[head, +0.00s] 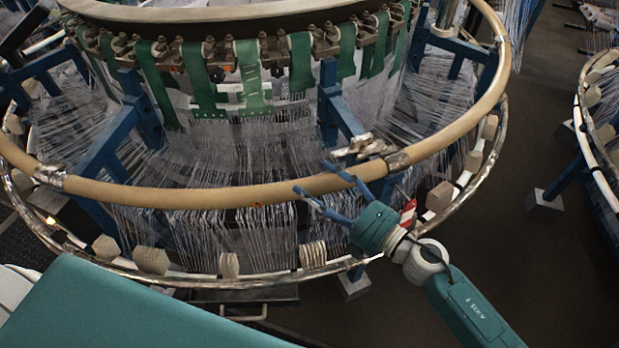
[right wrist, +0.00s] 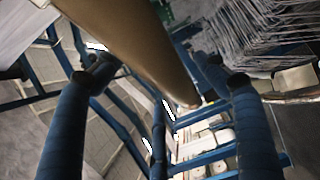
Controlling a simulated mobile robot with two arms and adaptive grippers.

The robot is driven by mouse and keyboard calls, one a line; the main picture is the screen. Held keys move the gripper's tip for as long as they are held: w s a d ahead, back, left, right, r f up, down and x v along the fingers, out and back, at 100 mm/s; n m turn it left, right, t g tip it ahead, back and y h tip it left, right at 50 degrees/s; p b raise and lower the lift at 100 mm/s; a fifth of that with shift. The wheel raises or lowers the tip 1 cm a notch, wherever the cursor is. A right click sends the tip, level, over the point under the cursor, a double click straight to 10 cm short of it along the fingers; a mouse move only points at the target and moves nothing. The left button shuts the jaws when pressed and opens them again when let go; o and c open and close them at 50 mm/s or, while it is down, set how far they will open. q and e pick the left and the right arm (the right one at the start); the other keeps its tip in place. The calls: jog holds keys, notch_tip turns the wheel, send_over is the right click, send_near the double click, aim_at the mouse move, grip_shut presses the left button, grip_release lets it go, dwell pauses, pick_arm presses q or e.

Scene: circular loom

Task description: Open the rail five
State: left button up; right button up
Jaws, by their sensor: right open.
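A tan ring rail (head: 200,196) curves across the front of the circular loom, with a metal collar (head: 50,177) at the left and another (head: 398,160) at the right. I see no number marking it as rail five. A metal clamp-like fitting (head: 360,148) sits behind the rail near the right collar. My right gripper (head: 312,177) is open at the rail's front right section, its blue fingers reaching the rail's edge. In the right wrist view, the rail (right wrist: 140,45) passes between and beyond the spread fingers; contact cannot be told. My left gripper is not in view.
A lower metal ring (head: 190,281) with several pale blocks (head: 313,254) runs below the rail. White threads and blue frame posts (head: 100,160) fill the space inside. A second loom (head: 600,125) stands at the right, with dark open floor (head: 545,90) between.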

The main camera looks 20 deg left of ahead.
jog(key=shift+x, duration=1.4)
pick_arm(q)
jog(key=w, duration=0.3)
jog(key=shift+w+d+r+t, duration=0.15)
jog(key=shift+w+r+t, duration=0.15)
pick_arm(e)
jog(key=shift+w, duration=0.1)
